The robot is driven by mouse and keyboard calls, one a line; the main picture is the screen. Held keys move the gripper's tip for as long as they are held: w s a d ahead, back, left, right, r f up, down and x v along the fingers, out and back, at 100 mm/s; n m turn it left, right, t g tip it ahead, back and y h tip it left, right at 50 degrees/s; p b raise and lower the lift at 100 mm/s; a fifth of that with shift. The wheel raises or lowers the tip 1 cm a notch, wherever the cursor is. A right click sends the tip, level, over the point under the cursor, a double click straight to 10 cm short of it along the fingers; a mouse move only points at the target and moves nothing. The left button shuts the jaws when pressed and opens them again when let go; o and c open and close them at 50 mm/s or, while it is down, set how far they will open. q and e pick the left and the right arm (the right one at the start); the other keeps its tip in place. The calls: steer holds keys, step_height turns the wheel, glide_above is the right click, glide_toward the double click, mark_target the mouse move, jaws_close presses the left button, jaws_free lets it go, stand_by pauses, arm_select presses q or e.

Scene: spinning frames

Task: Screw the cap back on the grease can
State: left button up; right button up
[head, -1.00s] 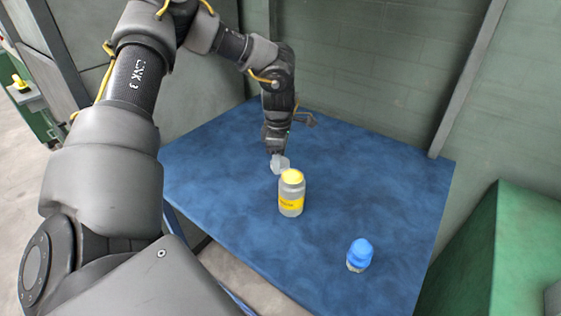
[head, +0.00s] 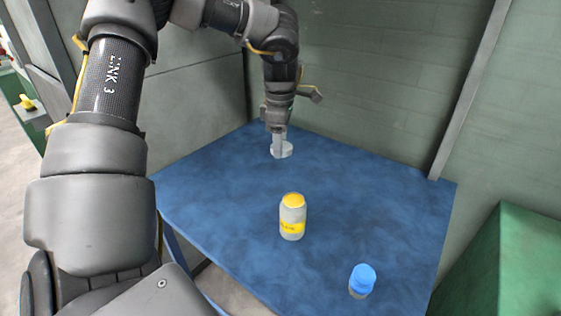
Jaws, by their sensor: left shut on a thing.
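A pale bottle-shaped can (head: 292,215) with a yellow top and a yellow label stands upright near the middle of the blue table; I take it for the grease can. I cannot tell whether its yellow top is a lid or contents. My left gripper (head: 280,141) points down behind the can, shut on a pale grey-white cap (head: 281,151). The cap is apart from the can, with a clear gap in the picture. The fingertips are small and partly merged with the cap. My right gripper is not in view.
A small jar with a blue lid (head: 362,277) stands at the table's front right. The rest of the blue tabletop (head: 370,190) is clear. A green wall with a grey post (head: 468,90) rises behind, and a green box (head: 505,265) is at the right.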

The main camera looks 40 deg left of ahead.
arm_select(q)
step_height(320, 180, up, 4)
steer(key=shift+r, duration=0.55)
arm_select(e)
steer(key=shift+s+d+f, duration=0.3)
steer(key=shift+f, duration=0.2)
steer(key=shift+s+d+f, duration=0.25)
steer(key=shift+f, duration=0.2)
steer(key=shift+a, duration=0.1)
